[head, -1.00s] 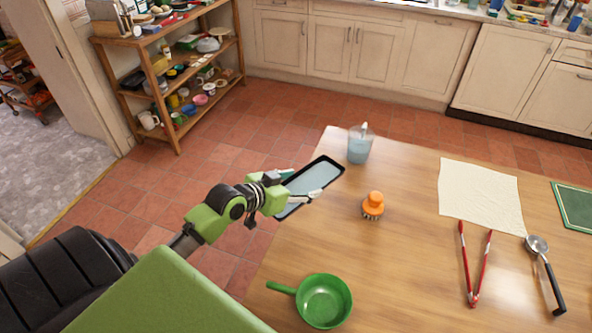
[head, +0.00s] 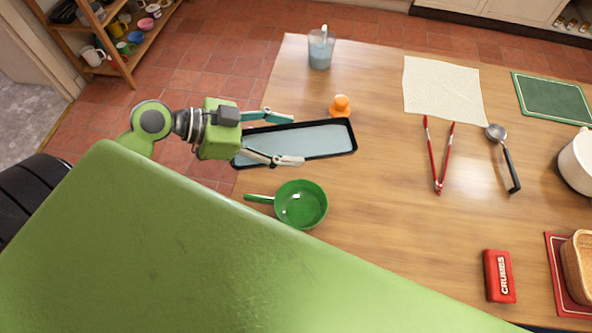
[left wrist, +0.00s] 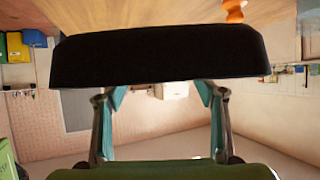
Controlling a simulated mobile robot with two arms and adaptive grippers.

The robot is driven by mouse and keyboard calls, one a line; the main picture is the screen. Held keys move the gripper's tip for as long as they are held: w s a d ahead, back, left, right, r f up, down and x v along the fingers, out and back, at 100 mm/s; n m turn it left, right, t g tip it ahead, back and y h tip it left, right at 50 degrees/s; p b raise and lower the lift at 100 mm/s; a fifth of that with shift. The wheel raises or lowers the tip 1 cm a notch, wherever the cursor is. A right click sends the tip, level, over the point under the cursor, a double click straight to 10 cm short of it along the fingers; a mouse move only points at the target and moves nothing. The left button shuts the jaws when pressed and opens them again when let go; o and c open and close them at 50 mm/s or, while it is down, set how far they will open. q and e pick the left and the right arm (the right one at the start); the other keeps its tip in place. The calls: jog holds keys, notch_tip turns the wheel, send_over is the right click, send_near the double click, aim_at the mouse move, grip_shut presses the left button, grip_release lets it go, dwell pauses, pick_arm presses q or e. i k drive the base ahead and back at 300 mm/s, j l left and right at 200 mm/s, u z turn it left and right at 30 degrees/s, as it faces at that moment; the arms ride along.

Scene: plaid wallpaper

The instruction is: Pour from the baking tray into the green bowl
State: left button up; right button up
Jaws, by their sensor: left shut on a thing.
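The black baking tray (head: 330,137) has a pale blue-grey inside surface and lies roughly level in the head view. In the left wrist view the tray's dark end (left wrist: 160,57) spans the two fingers. The green bowl (head: 312,208) has a handle pointing left and stands on the table just below the tray in the picture. A small pale spot shows inside the bowl. My right gripper is not in view.
Red tongs (head: 437,160), a scoop (head: 505,160), a cream cloth (head: 440,90) and a red crumbs box (head: 499,276) lie to the right. Table right of the bowl is clear.

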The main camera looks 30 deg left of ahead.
aim_at(301, 205)
jog(key=k+z, duration=0.1)
jog(key=z, duration=0.4)
jog(key=k+z, duration=0.65)
jog(key=k, duration=0.3)
jog(key=k+l, duration=0.15)
jog(key=k, duration=0.25)
jog(key=k+l, duration=0.15)
jog(key=k, duration=0.2)
jog(key=k+l+z, duration=0.1)
jog(key=k, duration=0.3)
